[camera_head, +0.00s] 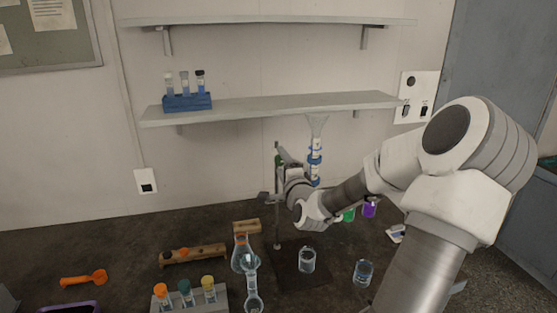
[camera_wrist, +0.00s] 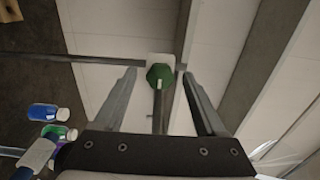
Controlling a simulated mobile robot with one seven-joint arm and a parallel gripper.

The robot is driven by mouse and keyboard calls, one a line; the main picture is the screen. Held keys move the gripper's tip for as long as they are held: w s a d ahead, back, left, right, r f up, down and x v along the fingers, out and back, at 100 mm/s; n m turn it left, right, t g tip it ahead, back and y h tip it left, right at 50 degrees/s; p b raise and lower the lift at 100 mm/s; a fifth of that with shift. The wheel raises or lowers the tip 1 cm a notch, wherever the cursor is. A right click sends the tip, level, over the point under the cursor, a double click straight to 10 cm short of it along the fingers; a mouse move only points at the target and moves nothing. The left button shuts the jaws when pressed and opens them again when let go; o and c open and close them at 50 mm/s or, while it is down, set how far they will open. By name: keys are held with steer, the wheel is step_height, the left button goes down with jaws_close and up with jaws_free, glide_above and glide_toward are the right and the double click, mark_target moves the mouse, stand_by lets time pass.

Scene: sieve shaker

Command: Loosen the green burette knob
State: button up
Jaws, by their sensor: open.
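The green knob (camera_wrist: 160,76) shows in the wrist view as a faceted cap with a white mark, in front of a pale block on a metal rod. My gripper (camera_wrist: 159,78) is open, with one finger on each side of the knob and a visible gap on both sides. In the head view my gripper (camera_head: 284,166) is beside the upper part of the stand rod (camera_head: 277,222). A little green shows there, mostly hidden by my gripper.
A shelf (camera_head: 270,107) with a blue test-tube rack (camera_head: 187,102) is above. A beaker (camera_head: 307,260), a second beaker (camera_head: 362,272), a flask (camera_head: 244,255) and a rack of stoppered tubes (camera_head: 190,298) stand on the bench. A purple bottle (camera_head: 369,209) is behind my arm.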

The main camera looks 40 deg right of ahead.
steer(key=shift+w+d, duration=0.1)
steer(key=shift+w, duration=0.1)
stand_by(0.3)
jaws_close()
